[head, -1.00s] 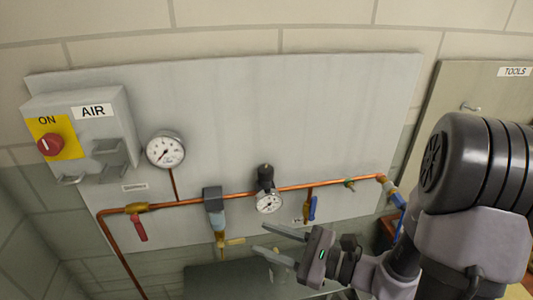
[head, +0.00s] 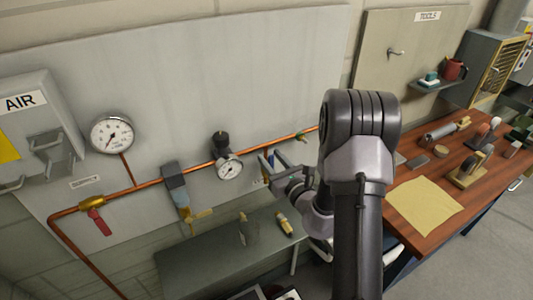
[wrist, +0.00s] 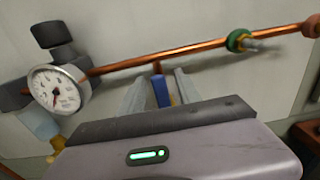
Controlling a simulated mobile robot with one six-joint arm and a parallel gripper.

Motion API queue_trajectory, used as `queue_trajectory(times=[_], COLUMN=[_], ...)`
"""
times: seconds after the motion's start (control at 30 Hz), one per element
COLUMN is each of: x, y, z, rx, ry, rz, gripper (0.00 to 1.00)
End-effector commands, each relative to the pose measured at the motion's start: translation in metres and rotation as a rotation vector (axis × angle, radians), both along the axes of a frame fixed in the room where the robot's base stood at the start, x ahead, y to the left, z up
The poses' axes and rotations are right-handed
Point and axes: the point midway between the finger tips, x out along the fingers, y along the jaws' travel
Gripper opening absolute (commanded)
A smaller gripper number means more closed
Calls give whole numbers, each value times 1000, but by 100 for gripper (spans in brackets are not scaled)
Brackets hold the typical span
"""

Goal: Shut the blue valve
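The blue valve handle (wrist: 162,92) hangs down below the copper pipe (wrist: 150,60), roughly across the pipe's line. In the wrist view it stands between the two fingers of my gripper (wrist: 161,95), with a gap showing on each side. My gripper is open, and its fingers point at the panel. In the head view the gripper (head: 270,166) is at the blue handle (head: 271,158), which is small and partly hidden by the fingers.
A pressure gauge (wrist: 57,90) with a black knob is left of the gripper. A green fitting (wrist: 238,41) is on the pipe to the right. A red-handled valve (head: 98,220) is far left. A grey bench (head: 200,262) is below, and a wooden workbench (head: 405,238) stands right.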

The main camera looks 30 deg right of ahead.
Motion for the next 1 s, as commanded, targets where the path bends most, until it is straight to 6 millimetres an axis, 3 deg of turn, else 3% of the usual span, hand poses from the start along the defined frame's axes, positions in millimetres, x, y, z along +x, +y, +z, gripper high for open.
queue_trajectory(times=[0.2,0.5,0.7,0.73,1.0], x=[28,32,31,31,31], y=[1,1,1,1,1], z=[0,0,0,0,0], rx=[0,-1,-1,-1,-1], ry=[-1,0,0,0,0], rz=[0,0,0,0,1], gripper=[40,40,3,0,0])
